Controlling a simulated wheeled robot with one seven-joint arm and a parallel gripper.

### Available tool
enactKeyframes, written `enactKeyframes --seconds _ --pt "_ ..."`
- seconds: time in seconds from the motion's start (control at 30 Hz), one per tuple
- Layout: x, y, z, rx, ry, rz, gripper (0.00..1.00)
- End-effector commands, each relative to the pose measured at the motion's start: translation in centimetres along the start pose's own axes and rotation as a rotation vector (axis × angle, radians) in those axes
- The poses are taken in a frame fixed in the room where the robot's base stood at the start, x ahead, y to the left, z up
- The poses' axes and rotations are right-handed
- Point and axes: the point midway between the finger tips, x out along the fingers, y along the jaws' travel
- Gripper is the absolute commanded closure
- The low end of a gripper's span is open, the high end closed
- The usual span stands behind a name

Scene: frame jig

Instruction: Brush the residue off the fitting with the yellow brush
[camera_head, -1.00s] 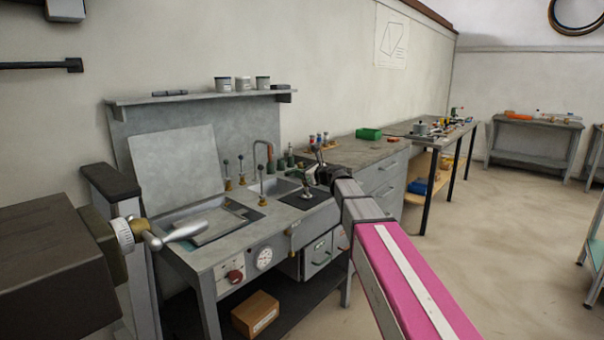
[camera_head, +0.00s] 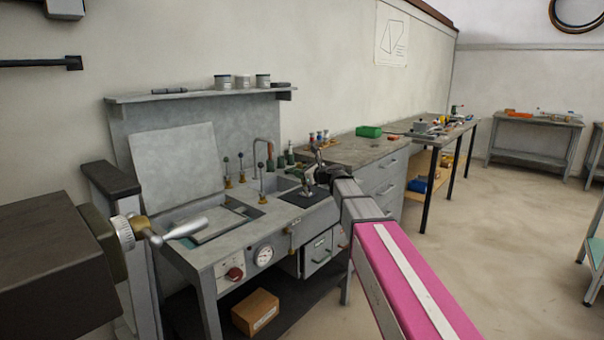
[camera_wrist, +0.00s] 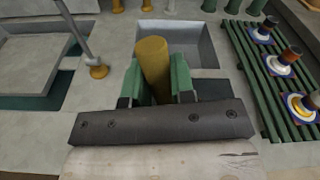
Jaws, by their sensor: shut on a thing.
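My gripper (camera_wrist: 158,85) has green fingers shut on a yellow cylinder, which looks like the handle of the yellow brush (camera_wrist: 152,62). It stands up between the fingers in the wrist view; its bristles are not visible. In the head view my gripper (camera_head: 308,181) is over the dark square area at the right end of the grey sink bench, too small to show the brush clearly. I cannot pick out the fitting or any residue for certain. Several small round parts with pale rings, one of them a ringed part (camera_wrist: 301,104), stand on a green slatted rack (camera_wrist: 262,92) right of my gripper.
A sunken basin (camera_wrist: 202,38) lies just beyond my gripper. The sink bench (camera_head: 205,262) has a raised lid (camera_head: 175,165). A green bin (camera_head: 369,132) is on the bench behind.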

Motion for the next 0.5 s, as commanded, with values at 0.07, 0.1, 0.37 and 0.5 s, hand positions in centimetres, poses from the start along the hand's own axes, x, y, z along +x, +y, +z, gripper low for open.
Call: enactKeyframes --seconds 0.07,0.1,0.37,0.5 --pt "0.5 0.0 0.1 0.000 0.000 0.000 1.00" --pt "0.7 0.0 0.1 0.000 0.000 0.000 1.00" --pt "2.0 0.1 0.4 0.000 0.000 0.000 1.00" --pt "2.3 0.1 0.4 0.001 0.000 0.000 1.00"
